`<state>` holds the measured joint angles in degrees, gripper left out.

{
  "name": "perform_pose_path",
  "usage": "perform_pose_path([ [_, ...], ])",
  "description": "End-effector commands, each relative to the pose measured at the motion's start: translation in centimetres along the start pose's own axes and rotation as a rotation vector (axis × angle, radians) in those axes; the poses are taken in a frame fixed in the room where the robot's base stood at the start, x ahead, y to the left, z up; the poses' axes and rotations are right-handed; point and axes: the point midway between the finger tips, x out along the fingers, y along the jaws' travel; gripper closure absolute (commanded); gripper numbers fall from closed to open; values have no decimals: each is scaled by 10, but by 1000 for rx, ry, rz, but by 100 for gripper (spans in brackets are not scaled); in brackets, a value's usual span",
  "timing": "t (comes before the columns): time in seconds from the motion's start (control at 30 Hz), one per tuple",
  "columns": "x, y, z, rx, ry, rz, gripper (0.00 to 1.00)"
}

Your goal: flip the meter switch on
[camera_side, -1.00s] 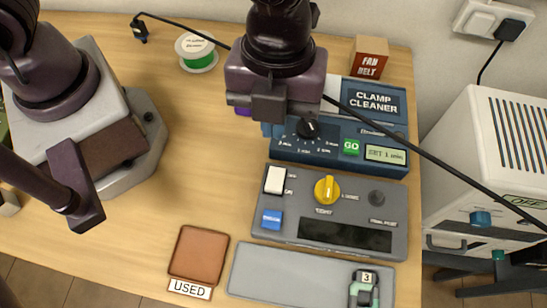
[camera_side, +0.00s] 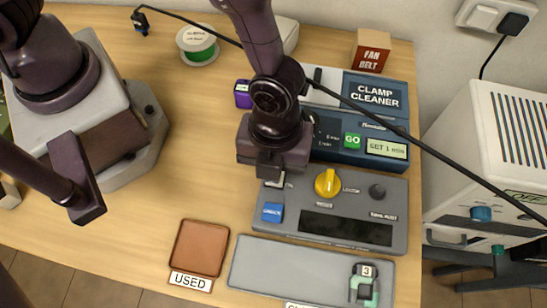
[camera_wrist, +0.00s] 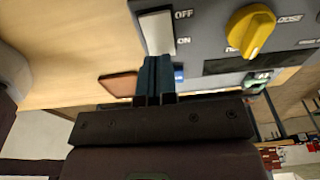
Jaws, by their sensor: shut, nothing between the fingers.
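The grey meter panel (camera_side: 395,190) lies on the bench with a yellow knob (camera_side: 327,183), a dark display (camera_side: 345,228) and a blue button (camera_side: 272,212). Its white rocker switch (camera_wrist: 157,32), with OFF and ON printed beside it, shows in the wrist view; in the side view my gripper mostly hides it. My gripper (camera_wrist: 155,62) is shut and empty. Its fingertips are at the ON end of the switch in the wrist view; I cannot tell whether they touch it. The yellow knob also shows in the wrist view (camera_wrist: 251,30).
The clamp cleaner (camera_side: 375,95) with its green GO button stands behind the meter. A brown USED tray (camera_side: 200,248) and a grey tray (camera_side: 290,265) holding a green clamp marked 3 (camera_side: 363,286) lie in front. A black cable crosses above the bench.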

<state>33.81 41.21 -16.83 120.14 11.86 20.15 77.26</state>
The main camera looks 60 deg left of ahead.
Motion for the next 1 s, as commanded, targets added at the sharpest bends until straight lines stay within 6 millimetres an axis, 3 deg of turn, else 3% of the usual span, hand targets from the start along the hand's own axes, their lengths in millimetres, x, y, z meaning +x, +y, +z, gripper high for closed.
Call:
perform_pose_path([
  [0.17, 12, 0, 0, 0, 0, 0, 100],
  [0.57, 14, 0, 0, 1, -5, -1, 100],
  [1.0, 29, -1, -6, 1, -96, -4, 100],
])
